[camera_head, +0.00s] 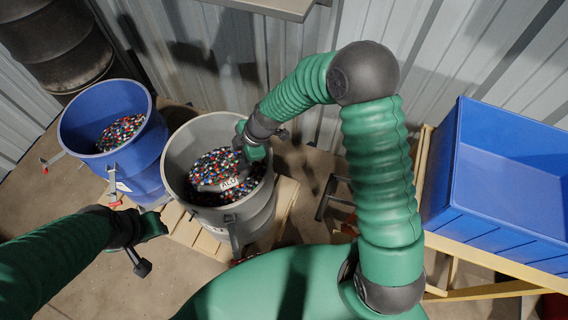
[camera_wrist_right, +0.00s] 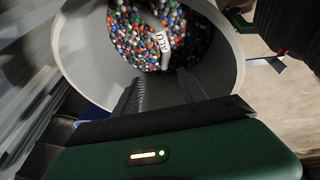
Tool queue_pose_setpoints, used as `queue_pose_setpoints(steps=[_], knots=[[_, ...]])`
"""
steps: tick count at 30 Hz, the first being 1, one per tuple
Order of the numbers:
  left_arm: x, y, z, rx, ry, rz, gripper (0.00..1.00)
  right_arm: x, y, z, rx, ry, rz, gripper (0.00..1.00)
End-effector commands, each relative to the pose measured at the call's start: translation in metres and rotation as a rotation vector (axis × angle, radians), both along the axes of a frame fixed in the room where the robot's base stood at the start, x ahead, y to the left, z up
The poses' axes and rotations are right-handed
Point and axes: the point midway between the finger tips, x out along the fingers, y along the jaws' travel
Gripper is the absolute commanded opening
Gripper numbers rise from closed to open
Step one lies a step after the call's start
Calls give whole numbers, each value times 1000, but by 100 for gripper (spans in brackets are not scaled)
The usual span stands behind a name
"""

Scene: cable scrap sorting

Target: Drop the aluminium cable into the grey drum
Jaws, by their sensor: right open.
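The grey drum (camera_head: 188,150) stands upright left of centre in the head view, holding many coloured granules. The aluminium cable (camera_head: 208,188), a grey piece with a white "ALU" label, is inside the drum over the granules. It also shows beyond the fingers in the right wrist view (camera_wrist_right: 162,42), apart from them. Whether it lies fully still I cannot tell. My right gripper (camera_head: 243,163) reaches down into the drum mouth. Its fingers (camera_wrist_right: 160,90) are open with nothing between them. My left gripper (camera_head: 146,246) is low at the left, outside the drum; its jaws are unclear.
A blue drum (camera_head: 70,125) with similar granules stands left of the grey one. Both are by wooden pallets (camera_head: 284,203). A blue crate (camera_head: 448,150) sits on a wooden frame at the right. A dark barrel (camera_head: 60,45) stands at the back left, near the corrugated wall.

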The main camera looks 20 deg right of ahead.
Motion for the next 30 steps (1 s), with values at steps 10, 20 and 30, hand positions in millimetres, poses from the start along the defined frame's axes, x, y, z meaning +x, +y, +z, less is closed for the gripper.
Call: queue_pose_setpoints(steps=[10, 20, 30], knots=[[0, 0, 0, 0, 0, 0, 36, -110, -95, 75, -49, 226, -952, 49], [0, 0, 0, 0, 0, 0, 36, -172, -132, 96, 42, 283, -1502, 49], [0, 0, 18, 0, 0, 0, 36, -171, -132, 114, 44, 285, -1507, 49]])
